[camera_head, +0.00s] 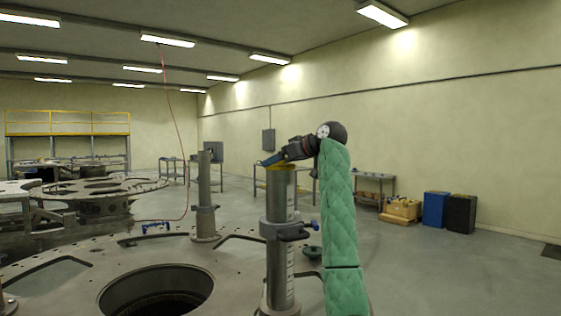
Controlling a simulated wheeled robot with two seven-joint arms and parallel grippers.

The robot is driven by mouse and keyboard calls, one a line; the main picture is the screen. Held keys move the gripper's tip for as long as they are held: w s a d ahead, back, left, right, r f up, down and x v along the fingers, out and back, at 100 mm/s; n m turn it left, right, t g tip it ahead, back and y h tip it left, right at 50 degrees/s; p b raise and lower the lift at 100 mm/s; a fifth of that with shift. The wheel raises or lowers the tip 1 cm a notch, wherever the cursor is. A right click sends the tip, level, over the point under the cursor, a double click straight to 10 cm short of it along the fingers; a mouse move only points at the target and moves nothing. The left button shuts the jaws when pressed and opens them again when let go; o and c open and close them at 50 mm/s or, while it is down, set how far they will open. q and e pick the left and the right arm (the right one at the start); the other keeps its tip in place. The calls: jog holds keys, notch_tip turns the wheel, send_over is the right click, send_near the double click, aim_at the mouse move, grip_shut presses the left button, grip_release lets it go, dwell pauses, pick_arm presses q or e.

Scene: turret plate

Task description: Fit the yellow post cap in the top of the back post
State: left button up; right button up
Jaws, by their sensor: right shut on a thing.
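The yellow post cap (284,167) shows as a thin yellow rim at the top of the nearer, larger grey post (279,205). The arm comes up from the lower right. How deep the cap sits in the post cannot be told from here. Another grey post (204,180) stands farther off to the left, with nothing yellow visible on it. My left gripper is not in view.
Both posts stand on a round turret plate (225,263) with a large dark central hole (155,291). A blue-handled clamp (315,223) is beside the nearer post. A red hose (183,140) hangs behind. Benches and blue and black cases (436,209) stand farther back.

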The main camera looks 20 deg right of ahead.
jog(key=o, duration=0.8)
jog(key=shift+s+d, duration=0.1)
jog(key=v, duration=1.1)
jog(key=shift+f, duration=0.15)
dwell(0.6)
